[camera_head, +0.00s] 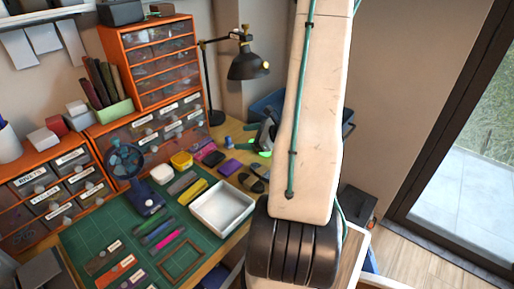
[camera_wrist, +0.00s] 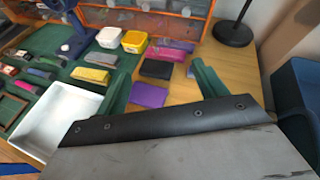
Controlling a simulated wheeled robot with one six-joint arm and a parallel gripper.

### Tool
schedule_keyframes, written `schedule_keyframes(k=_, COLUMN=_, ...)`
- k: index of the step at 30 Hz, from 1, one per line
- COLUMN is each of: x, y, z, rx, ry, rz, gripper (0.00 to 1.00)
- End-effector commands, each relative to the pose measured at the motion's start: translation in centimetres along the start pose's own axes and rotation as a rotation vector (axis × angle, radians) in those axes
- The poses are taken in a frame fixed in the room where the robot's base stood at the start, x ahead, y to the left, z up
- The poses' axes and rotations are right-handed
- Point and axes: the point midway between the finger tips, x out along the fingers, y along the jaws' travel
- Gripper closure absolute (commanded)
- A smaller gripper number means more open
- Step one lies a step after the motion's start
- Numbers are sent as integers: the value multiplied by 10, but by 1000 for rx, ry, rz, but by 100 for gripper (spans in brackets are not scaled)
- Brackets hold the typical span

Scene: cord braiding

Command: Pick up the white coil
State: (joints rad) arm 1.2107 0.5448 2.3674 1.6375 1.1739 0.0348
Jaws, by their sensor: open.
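No plainly coiled white cord shows. A small white rounded thing (camera_head: 162,174) sits at the back edge of the green mat, beside a yellow tub; it also shows in the wrist view (camera_wrist: 108,37). I cannot tell if it is the coil. My gripper (camera_wrist: 163,70) shows two green fingers spread apart with nothing between them. It points over the wooden desk near a purple block (camera_wrist: 149,95) and a dark block (camera_wrist: 156,69). The white thing lies beyond and left of the fingers. In the head view my arm hides most of the gripper.
An empty-looking white tray (camera_head: 222,207) stands on the mat's right part. The yellow tub (camera_wrist: 134,41), a blue fan (camera_head: 140,180) and a black lamp (camera_head: 245,65) stand nearby. Orange drawer units (camera_head: 150,125) line the back. Several pens and small blocks crowd the cutting mat (camera_head: 88,232).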

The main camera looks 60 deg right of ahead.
Motion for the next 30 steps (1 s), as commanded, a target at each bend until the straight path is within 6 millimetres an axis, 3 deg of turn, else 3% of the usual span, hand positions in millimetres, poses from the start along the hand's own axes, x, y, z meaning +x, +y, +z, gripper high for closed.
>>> schedule_keyframes(k=1, x=-13, y=-14, z=-33, rx=92, ry=15, rz=-88, gripper=29)
schedule_keyframes(k=3, x=-28, y=-28, z=-68, rx=191, ry=31, rz=-193, gripper=29)
schedule_keyframes(k=6, x=-46, y=-38, z=-104, rx=292, ry=49, rz=-301, gripper=29)
schedule_keyframes(k=9, x=-56, y=-43, z=-125, rx=347, ry=59, rz=-361, gripper=29)
schedule_keyframes(k=20, x=-31, y=-57, z=-136, rx=363, ry=63, rz=-381, gripper=29)
schedule_keyframes(k=30, x=10, y=-74, z=-143, rx=362, ry=62, rz=-379, gripper=29)
